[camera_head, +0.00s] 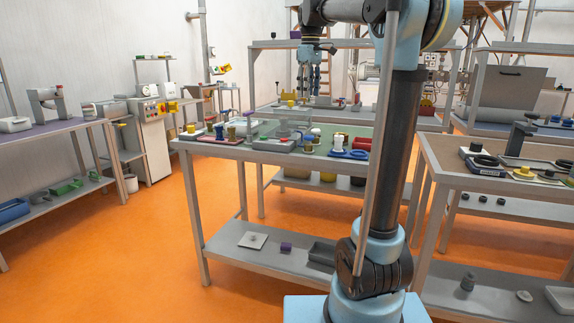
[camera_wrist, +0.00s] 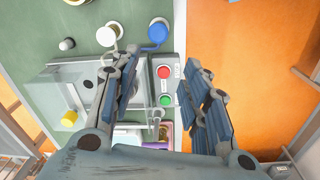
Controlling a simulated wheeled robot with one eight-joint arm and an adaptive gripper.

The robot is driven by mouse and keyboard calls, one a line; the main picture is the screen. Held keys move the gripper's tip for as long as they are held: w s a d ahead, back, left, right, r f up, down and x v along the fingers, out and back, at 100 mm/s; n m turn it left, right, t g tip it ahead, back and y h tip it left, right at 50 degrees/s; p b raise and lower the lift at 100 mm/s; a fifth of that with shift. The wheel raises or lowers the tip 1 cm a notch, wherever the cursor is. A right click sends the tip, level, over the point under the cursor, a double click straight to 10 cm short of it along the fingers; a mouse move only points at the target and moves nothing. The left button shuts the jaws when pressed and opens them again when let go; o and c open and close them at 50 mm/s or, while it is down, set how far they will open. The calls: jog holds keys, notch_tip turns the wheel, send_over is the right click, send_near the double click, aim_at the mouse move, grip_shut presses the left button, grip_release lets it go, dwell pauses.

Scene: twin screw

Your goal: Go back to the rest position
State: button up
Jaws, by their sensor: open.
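My gripper (camera_wrist: 160,95) is open and empty in the wrist view, its two blue-padded fingers spread apart. It hangs over the edge of a green-topped workbench. Between the fingers lies a grey control box with a red button (camera_wrist: 165,72) and a green button (camera_wrist: 165,100). In the head view my arm rises from its base, bends at the top and reaches left, with my gripper (camera_head: 309,84) pointing down above the benches. The fingertips are small there, and their height above the bench is hard to tell.
The green-topped bench (camera_head: 228,153) carries several small parts. The wrist view shows a blue round part (camera_wrist: 157,32), a white part (camera_wrist: 107,36) and a yellow knob (camera_wrist: 69,119). A second bench (camera_head: 450,170) stands right of my arm. Orange floor (camera_head: 120,250) is clear at the left.

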jog(key=s+d+f+m, duration=0.3)
jog(key=s+f, duration=0.8)
jog(key=f, duration=0.1)
jog(key=s+d+f+m+t, duration=0.1)
jog(key=s+d+f+m, duration=0.3)
jog(key=s+f, duration=0.8)
jog(key=s+d+f+m, duration=0.3)
jog(key=s+d+f, duration=0.1)
jog(key=s+f, duration=0.7)
notch_tip(320, 180, down, 3)
jog(key=shift+s+f+t, duration=0.2)
jog(key=shift+t, duration=0.1)
jog(key=shift+w+f, duration=0.2)
jog(key=shift+w, duration=0.25)
